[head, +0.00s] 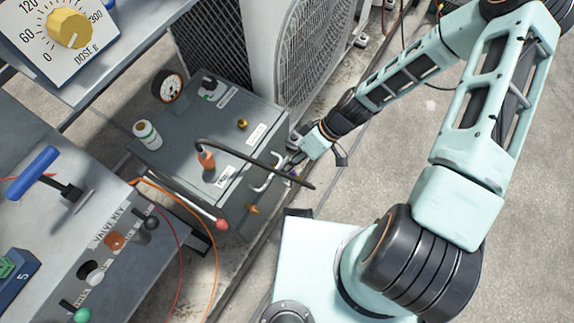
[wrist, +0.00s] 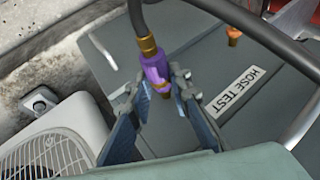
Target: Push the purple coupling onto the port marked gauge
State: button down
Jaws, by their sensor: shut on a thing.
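The purple coupling (wrist: 155,70) is on the end of a black hose, with a brass collar above it. My gripper (wrist: 160,92) is shut on the purple coupling, which sits between its fingertips in the wrist view. In the head view my gripper (head: 291,163) is beside the right edge of the grey box (head: 180,165), apart from its top ports. A brass port (head: 242,124) stands on the box top. White labels lie on the box, too small to read in the head view; I cannot tell which one says gauge.
A metal handle (head: 268,178) and a condenser (head: 310,50) are close to my gripper.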

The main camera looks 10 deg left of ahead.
aim_at(300, 178)
jog(key=shift+s+d, duration=0.1)
jog(key=shift+d, duration=0.2)
jog(key=shift+s+d, duration=0.25)
jog(key=shift+d, duration=0.4)
jog(key=shift+s+d, duration=0.3)
jog(key=shift+d, duration=0.35)
jog(key=shift+s+d, duration=0.25)
jog(key=shift+d, duration=0.4)
jog(key=c, duration=2.3)
grip_release()
jog(key=shift+c, duration=0.2)
grip_shut()
